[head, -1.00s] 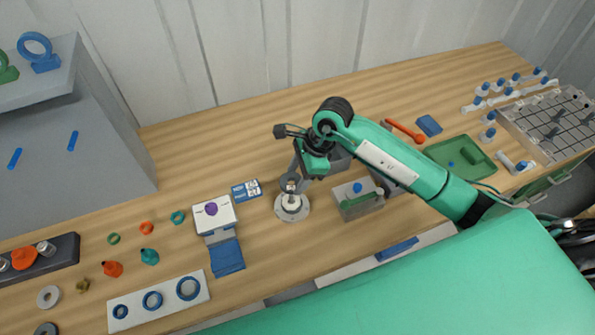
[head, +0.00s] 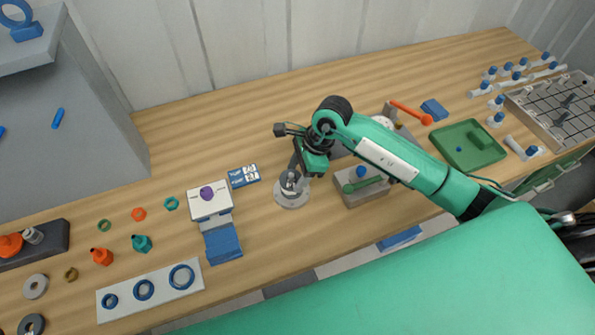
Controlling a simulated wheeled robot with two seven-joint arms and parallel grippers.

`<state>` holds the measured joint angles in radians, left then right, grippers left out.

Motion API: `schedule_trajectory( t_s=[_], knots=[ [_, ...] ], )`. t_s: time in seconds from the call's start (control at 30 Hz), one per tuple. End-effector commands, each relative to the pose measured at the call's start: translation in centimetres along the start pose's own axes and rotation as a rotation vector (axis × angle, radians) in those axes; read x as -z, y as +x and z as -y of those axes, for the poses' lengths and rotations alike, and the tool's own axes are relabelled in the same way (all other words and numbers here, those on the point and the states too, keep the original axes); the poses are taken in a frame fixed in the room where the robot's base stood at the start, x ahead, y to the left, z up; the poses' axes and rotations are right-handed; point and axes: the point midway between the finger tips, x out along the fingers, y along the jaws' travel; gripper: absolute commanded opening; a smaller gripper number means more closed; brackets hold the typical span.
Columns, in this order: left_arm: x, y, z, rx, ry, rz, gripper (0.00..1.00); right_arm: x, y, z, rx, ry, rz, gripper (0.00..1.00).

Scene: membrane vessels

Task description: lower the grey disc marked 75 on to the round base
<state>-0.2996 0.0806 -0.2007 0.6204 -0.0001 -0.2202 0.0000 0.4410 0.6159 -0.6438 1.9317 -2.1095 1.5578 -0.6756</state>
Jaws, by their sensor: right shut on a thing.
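My right gripper (head: 300,173) reaches in from the right over the middle of the bench and points down. It is shut on the grey disc (head: 291,181), seen as a small grey shape at the fingertips. The disc is right over the round base (head: 291,201), a pale grey round piece standing on the wood. The disc hides part of the base's centre. I cannot tell whether the two touch, and the mark 75 is too small to read. My left gripper is not in view.
Left of the base are a blue-and-white card (head: 244,176) and a white block with a purple knob (head: 209,203). A grey block with a green bar (head: 362,187) stands close on the right. A green tray (head: 467,147) lies farther right. Bare wood lies in front of the base.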

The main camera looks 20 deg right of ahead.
Motion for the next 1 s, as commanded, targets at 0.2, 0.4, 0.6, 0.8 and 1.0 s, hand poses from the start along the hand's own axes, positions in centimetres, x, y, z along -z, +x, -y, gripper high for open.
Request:
schedule_trajectory(
  t_s=[0.2,0.4,0.6,0.8,1.0],
  knots=[
    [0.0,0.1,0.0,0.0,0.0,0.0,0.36,0.0,0.1,0.0,0.0,0.0,0.0,0.3],
    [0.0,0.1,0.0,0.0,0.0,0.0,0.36,0.0,0.1,0.0,0.0,0.0,0.0,0.75],
    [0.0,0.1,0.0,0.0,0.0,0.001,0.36,0.0,0.1,0.0,0.0,0.001,0.0,0.77],
    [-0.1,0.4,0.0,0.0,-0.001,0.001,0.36,0.1,-0.5,0.1,0.002,0.0,0.0,0.77],
    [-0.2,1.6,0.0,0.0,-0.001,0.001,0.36,0.2,-3.9,0.2,0.006,-0.001,-0.001,0.77]
  ],
)
